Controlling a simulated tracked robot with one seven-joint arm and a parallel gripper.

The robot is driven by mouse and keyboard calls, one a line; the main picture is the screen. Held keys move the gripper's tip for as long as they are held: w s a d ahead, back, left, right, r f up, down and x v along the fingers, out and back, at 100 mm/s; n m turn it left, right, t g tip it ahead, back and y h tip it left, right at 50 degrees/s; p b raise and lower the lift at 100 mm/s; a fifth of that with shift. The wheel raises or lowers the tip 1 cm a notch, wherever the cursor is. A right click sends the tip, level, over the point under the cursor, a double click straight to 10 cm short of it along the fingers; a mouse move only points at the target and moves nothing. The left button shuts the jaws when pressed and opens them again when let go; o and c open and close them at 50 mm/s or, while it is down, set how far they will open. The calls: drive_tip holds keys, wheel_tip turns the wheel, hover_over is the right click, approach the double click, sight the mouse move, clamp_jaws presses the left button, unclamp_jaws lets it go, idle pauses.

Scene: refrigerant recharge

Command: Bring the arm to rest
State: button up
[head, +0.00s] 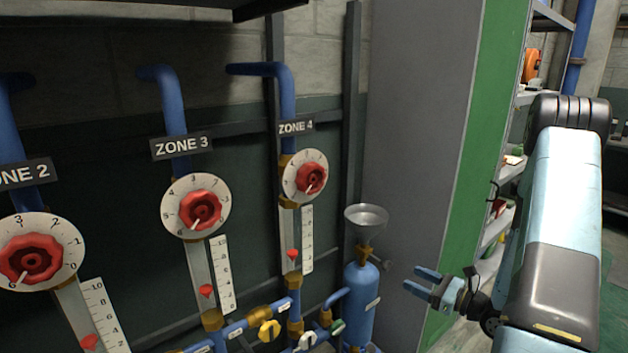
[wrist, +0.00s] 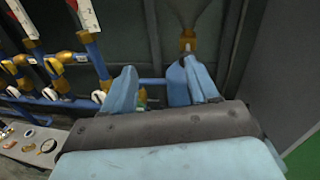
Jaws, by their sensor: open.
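My gripper (head: 428,283) is at the right of the head view, its two light-blue fingers apart and pointing left. It is empty, held in the air to the right of the blue cylinder (head: 360,303) with the metal funnel (head: 366,217) on top. In the wrist view my gripper (wrist: 150,88) shows both fingers apart with nothing held between them. Behind the fingers are blue pipe and a brass fitting (wrist: 187,40). My arm is bent at the right side of the head view.
Zone dials with red knobs, such as the Zone 4 dial (head: 304,177) and Zone 3 dial (head: 196,206), line the wall at left. A grey and green cabinet (head: 420,130) stands behind my gripper. In the wrist view, a bench (wrist: 38,145) with small parts lies at lower left.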

drive_tip(key=s+a+r+n+g+h, duration=0.1)
drive_tip(key=s+a+r+n+g, duration=0.5)
drive_tip(key=r+n+g, duration=0.15)
drive_tip(key=s+a+r+n+g+h, duration=0.1)
drive_tip(key=s+a+r+n+g, duration=0.55)
drive_tip(key=r+n, duration=0.25)
drive_tip(key=s+d+r+n+t+h, duration=0.2)
drive_tip(key=s+r+n+t+h, duration=0.1)
drive_tip(key=r, duration=0.4)
drive_tip(key=s+d+r+n+t+h, duration=0.3)
drive_tip(key=s+r+n+t+h, duration=0.1)
drive_tip(key=s+r+n+h, duration=0.2)
drive_tip(key=shift+s+d+r+h, duration=0.15)
drive_tip(key=shift+s+r+h, duration=0.3)
drive_tip(key=shift+s+h, duration=0.45)
